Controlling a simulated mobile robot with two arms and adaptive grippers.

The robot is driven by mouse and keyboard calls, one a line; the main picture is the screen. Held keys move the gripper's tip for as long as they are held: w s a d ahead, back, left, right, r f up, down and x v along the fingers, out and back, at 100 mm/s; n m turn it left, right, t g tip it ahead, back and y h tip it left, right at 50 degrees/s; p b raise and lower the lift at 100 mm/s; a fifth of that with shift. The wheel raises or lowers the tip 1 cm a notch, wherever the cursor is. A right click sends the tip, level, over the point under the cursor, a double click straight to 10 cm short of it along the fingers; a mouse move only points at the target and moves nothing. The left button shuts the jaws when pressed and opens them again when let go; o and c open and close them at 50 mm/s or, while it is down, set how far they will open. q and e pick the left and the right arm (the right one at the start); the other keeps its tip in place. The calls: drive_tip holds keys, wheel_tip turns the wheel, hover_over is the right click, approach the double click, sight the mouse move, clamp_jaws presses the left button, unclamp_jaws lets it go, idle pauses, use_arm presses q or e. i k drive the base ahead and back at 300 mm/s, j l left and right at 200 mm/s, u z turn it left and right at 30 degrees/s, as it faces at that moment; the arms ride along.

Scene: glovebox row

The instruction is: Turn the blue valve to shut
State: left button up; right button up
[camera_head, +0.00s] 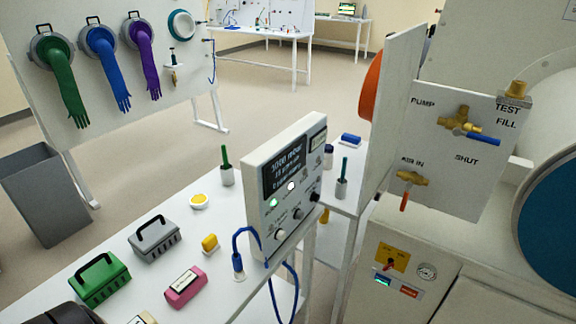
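The blue valve is on a white panel (440,190) at the right of the head view. It has a brass body and a blue lever handle (478,136). The handle points right along the panel, its end just below the word FILL and well off the word SHUT, which is printed below the valve. PUMP is printed to its upper left.
A brass fitting (516,89) tops the panel's right corner. A white plate (392,100) stands out left of the panel. A display box (287,185) stands on the white table (215,265).

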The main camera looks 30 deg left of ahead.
sight(456, 131)
drive_tip(key=l+u, duration=0.35)
drive_tip(key=u, duration=0.15)
drive_tip(key=l+u, duration=0.35)
drive_tip(key=u, duration=0.15)
drive_tip(key=k+l+u, duration=0.15)
drive_tip(key=l+u, duration=0.15)
drive_tip(key=u, duration=0.2)
